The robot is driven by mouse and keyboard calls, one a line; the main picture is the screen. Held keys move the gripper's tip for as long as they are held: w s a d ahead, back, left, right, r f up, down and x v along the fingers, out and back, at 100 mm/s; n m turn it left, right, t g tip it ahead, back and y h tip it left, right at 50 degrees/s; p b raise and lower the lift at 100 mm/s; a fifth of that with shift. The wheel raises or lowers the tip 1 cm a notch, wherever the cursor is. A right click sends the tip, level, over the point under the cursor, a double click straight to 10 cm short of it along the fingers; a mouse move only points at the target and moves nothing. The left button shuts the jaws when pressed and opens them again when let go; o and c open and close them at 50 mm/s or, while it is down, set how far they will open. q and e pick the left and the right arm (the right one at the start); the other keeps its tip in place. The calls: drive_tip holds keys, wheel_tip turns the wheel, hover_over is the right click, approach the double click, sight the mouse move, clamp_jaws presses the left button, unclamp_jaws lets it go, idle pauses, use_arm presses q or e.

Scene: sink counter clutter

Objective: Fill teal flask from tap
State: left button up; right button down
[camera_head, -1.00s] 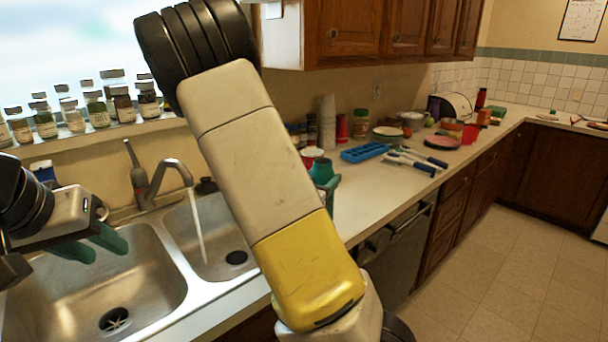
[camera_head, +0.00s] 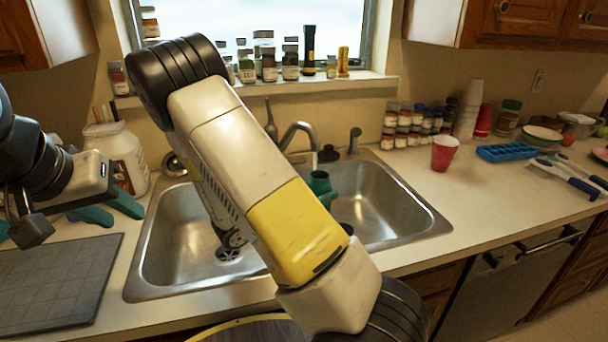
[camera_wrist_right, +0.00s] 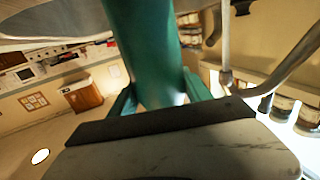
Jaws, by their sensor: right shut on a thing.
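The teal flask (camera_head: 321,186) shows in the head view just below the tap (camera_head: 302,130), over the right basin. A thin water stream (camera_head: 315,160) runs from the spout and lines up with the flask's mouth in the picture. In the right wrist view the flask (camera_wrist_right: 148,50) is between the green fingers of my right gripper (camera_wrist_right: 160,97), which is shut on it. There the stream (camera_wrist_right: 226,42) passes beside the flask, apart from it in the picture. I cannot tell whether water enters. My left gripper (camera_head: 110,210) is open and empty, left of the sink.
The double sink (camera_head: 165,250) has a left and a right basin. A grey mat (camera_head: 55,280) and a white jug (camera_head: 125,155) are at the left. A red cup (camera_head: 444,153), spice jars (camera_head: 405,125) and a blue tray (camera_head: 510,152) stand on the right counter.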

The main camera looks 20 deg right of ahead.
drive_tip(key=w+d+f, duration=0.2)
drive_tip(key=w, duration=0.5)
drive_tip(key=w+d+f, duration=0.2)
drive_tip(key=w, duration=0.6)
drive_tip(key=shift+d+f, duration=0.2)
drive_tip(key=shift+f, duration=0.05)
idle(0.4)
drive_tip(key=shift+w, duration=0.1)
idle(1.2)
drive_tip(key=shift+s+a, duration=0.3)
drive_tip(key=shift+s, duration=0.55)
drive_tip(key=shift+s+a, duration=0.35)
drive_tip(key=shift+s, duration=0.5)
drive_tip(key=shift+s+a, duration=0.3)
drive_tip(key=shift+s, duration=0.55)
drive_tip(key=shift+s+a+r, duration=0.15)
drive_tip(key=shift+s+r, duration=0.3)
drive_tip(key=shift+r, duration=0.4)
drive_tip(key=shift+s+a+r, duration=0.2)
drive_tip(key=shift+s+r, duration=0.25)
drive_tip(key=shift+r, duration=0.35)
drive_tip(key=shift+s+a+r, duration=0.15)
drive_tip(key=shift+s+r, duration=0.3)
drive_tip(key=shift+r, duration=0.4)
